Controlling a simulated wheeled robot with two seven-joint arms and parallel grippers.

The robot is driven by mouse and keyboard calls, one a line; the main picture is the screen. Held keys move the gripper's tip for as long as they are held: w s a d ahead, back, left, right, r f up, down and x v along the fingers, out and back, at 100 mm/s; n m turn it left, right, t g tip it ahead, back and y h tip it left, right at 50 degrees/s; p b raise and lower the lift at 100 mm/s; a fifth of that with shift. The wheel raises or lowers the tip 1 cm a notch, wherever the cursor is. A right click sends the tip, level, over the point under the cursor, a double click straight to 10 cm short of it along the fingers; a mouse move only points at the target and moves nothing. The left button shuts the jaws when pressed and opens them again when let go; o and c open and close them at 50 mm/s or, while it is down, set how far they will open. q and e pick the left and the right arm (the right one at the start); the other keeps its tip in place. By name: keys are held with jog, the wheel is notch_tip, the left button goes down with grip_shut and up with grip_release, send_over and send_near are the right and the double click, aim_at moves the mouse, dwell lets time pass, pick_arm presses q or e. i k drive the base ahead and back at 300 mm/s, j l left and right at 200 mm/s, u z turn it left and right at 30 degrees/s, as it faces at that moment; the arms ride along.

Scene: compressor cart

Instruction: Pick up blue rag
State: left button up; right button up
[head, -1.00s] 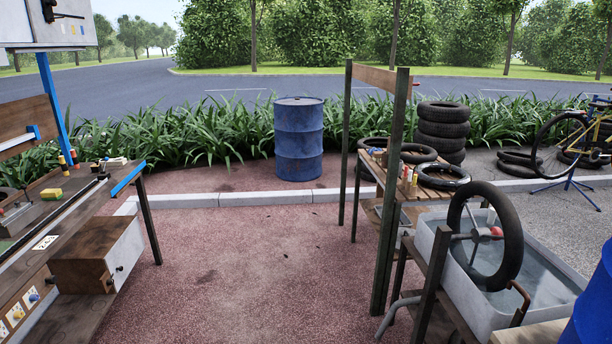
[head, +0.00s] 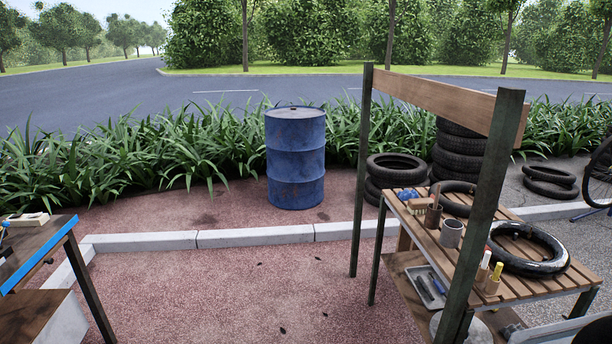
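A small crumpled blue item (head: 408,194), which looks like the blue rag, lies at the far left corner of the slatted wooden table (head: 545,288) on the right. It is small in the picture, so its cloth texture is hard to make out. A brush (head: 419,206) lies just in front of it. Neither of my grippers shows in the head view.
A dark post (head: 485,215) and a wooden crossbar stand along the table's left side. The table also holds cups (head: 451,234) and tires (head: 527,249). A blue barrel (head: 295,160) stands by the kerb.

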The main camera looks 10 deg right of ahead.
aim_at(407, 194)
jog(key=i+j+z, duration=0.1)
jog(key=i, duration=2.05)
